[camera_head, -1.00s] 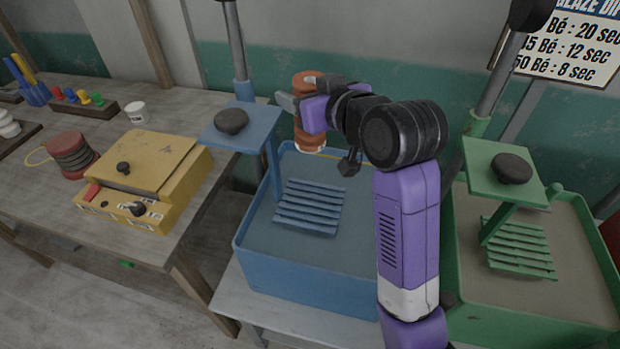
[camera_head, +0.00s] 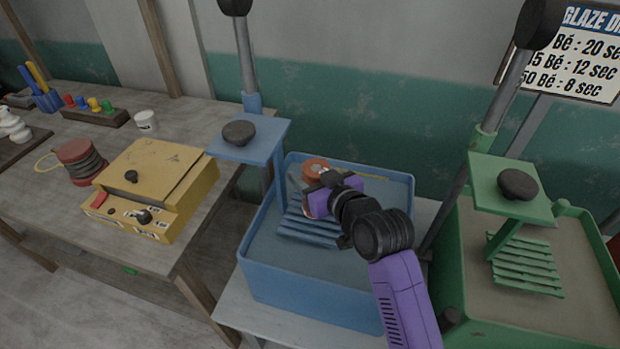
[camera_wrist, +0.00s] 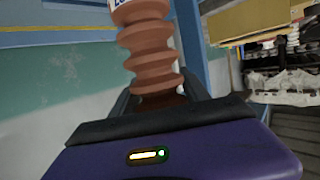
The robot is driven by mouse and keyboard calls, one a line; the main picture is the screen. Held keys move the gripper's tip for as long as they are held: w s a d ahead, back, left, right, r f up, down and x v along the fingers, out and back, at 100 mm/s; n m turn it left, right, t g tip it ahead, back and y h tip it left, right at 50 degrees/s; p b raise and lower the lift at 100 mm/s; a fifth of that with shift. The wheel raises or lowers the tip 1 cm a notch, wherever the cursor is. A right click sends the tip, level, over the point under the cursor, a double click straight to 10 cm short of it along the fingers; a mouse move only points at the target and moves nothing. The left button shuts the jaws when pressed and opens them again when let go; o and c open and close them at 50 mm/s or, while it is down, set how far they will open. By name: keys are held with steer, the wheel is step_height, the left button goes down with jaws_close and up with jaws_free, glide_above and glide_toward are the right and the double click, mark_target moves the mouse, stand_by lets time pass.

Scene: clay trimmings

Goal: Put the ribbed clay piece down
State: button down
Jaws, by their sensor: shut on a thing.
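The ribbed clay piece (camera_wrist: 150,45) is a reddish-brown, ridged cylinder with a white label near its top edge in the wrist view. My gripper (camera_wrist: 160,100) is shut on it. In the head view the top of the clay piece (camera_head: 316,168) shows just beyond my gripper (camera_head: 318,192). Both are inside the outline of the blue tub (camera_head: 310,285), over or at its slatted rack (camera_head: 310,228). My gripper hides most of the piece, and I cannot tell whether its base touches the rack.
A blue post with a plate and dark knob (camera_head: 239,132) stands close to the left of my gripper. A green tub (camera_head: 590,250) with a similar rack is at right. A yellow box (camera_head: 155,175) sits on the wooden table at left.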

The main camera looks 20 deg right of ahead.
steer(key=shift+f, duration=0.75)
steer(key=shift+f, duration=0.1)
steer(key=c, duration=0.8)
jaws_free()
steer(key=shift+f, duration=0.15)
steer(key=shift+r, duration=0.25)
steer(key=shift+s+d, duration=0.1)
steer(key=shift+s, duration=0.3)
steer(key=b+v, duration=0.1)
steer(key=v, duration=1)
steer(key=shift+s, duration=0.1)
